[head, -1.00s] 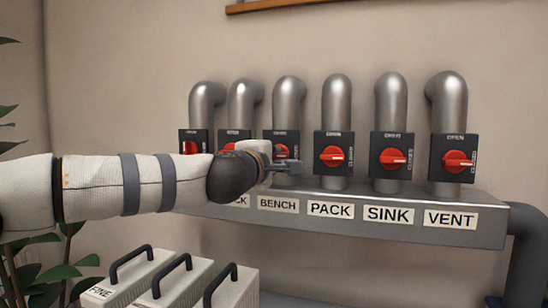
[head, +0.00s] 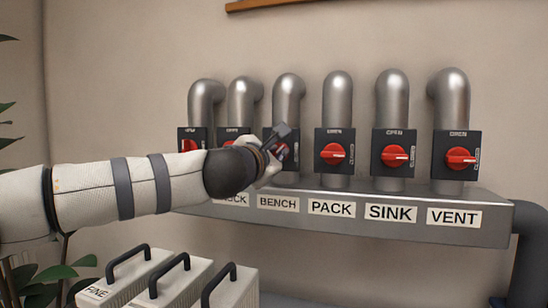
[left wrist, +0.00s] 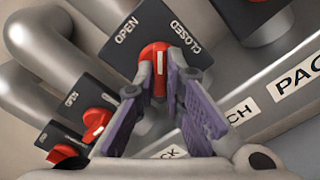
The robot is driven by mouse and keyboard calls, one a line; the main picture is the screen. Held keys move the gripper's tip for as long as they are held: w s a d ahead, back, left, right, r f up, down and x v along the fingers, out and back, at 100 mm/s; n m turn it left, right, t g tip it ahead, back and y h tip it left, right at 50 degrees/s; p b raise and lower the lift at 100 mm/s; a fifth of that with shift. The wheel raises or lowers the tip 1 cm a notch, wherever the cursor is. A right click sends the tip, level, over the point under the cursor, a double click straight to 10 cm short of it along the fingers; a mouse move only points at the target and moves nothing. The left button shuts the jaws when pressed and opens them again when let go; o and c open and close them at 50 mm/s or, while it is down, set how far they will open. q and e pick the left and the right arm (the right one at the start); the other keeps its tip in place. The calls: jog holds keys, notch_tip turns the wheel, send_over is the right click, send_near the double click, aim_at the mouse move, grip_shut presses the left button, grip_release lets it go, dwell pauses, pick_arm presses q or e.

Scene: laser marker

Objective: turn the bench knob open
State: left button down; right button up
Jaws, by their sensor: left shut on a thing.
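The bench knob is the red knob on the black plate above the BENCH label (head: 278,203). In the head view my left gripper (head: 282,142) mostly covers this knob, and only a little red shows. In the left wrist view the red bench knob (left wrist: 154,54) sits between the two fingertips of my left gripper (left wrist: 159,74), which is shut on it. The knob's white mark points between the words OPEN and CLOSED on its plate (left wrist: 150,28). My right gripper is not in view.
The pack knob (head: 333,154), sink knob (head: 395,156) and vent knob (head: 460,158) are to the right, their marks toward CLOSED. Metal pipes rise behind the plates. A grey manifold (head: 350,228) runs below. Handled blocks (head: 180,280) stand at the lower left.

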pick_arm(q)
jog(key=shift+n+b, duration=1.25)
jog(key=shift+n, duration=3.05)
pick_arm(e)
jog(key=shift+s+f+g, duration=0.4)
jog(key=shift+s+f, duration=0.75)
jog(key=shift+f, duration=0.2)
pick_arm(q)
jog(key=shift+n, duration=0.3)
jog(key=c, duration=1.7)
grip_release()
jog(key=shift+s, duration=0.1)
jog(key=v, duration=1.1)
jog(key=shift+s+a, duration=0.2)
jog(key=shift+s, duration=0.15)
